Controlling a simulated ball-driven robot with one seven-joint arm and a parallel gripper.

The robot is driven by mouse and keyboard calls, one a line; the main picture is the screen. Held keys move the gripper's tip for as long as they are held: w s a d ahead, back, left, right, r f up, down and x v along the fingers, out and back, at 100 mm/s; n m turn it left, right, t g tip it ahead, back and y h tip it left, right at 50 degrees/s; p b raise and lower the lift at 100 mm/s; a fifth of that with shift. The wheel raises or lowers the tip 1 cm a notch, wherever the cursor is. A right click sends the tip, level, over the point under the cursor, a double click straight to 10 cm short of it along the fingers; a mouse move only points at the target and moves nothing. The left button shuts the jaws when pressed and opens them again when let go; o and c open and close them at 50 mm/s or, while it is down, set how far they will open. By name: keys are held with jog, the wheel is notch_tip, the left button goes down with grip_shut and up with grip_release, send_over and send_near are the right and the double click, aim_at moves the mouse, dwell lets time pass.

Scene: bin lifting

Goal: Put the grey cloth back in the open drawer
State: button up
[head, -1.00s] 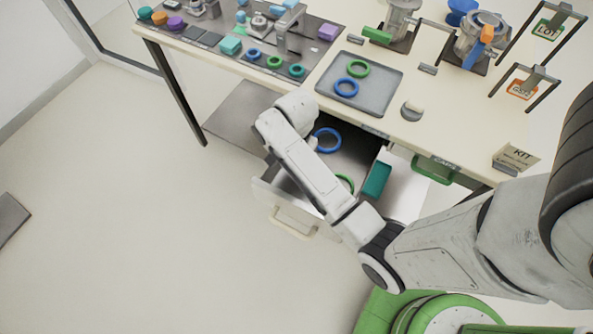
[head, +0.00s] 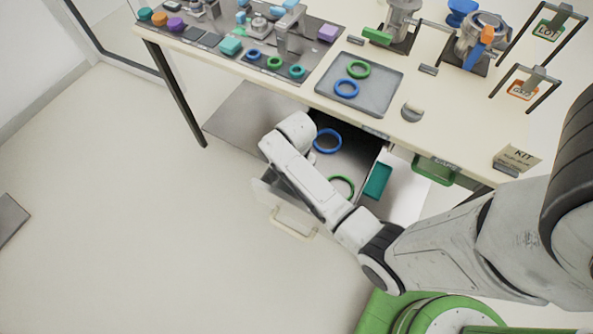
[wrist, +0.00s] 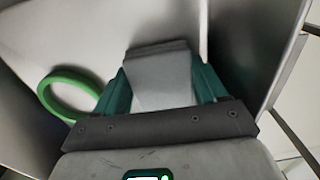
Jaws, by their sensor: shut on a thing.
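The grey cloth (wrist: 160,78) shows in the wrist view between the teal fingers of my gripper (wrist: 163,70), which is shut on it. The open drawer (head: 352,160) is below the table edge in the head view, its handle facing the front left. In the wrist view the gripper is among the drawer's pale walls. In the head view my arm hides the gripper, the cloth and part of the drawer. I cannot tell whether the cloth touches the drawer floor.
The green ring lies left of my gripper in the wrist view (wrist: 45,95). The table (head: 330,112) overhangs the drawer's back.

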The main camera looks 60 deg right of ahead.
jog(key=o, duration=0.7)
jog(key=shift+o, duration=0.2)
notch_tip(320, 180, up, 12)
jog(key=shift+r, duration=0.15)
